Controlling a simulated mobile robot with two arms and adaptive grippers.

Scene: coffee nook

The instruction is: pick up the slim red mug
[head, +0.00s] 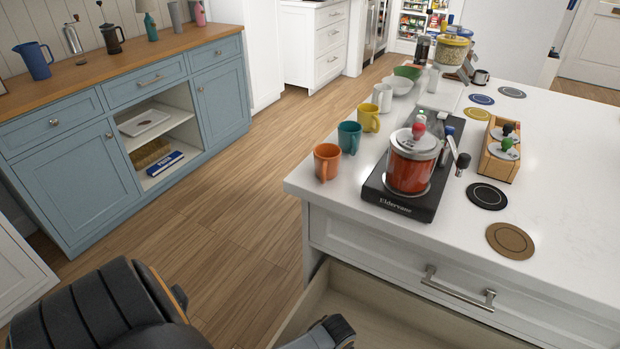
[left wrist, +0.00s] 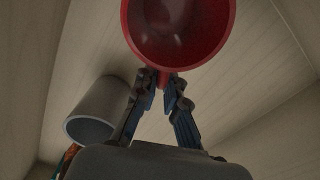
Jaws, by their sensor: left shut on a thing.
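The red mug (left wrist: 178,30) shows at the top of the left wrist view, its round open mouth facing the camera. My left gripper (left wrist: 164,84) is shut on the mug's handle side; the fingers hide most of the handle. A grey-white mug (left wrist: 98,112) lies or stands tilted to the left of the fingers, apart from the red mug. In the head view part of my left arm reaches into the open drawer (head: 390,318) at the bottom; the red mug and fingertips are hidden there. My right gripper is not in view.
Pale drawer walls surround the left gripper. The white counter (head: 580,180) above holds an orange mug (head: 326,162), a teal mug (head: 349,138), a yellow mug (head: 369,117), a red pot on a black scale (head: 398,200) and coasters. A blue cabinet (head: 75,180) stands left across open floor.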

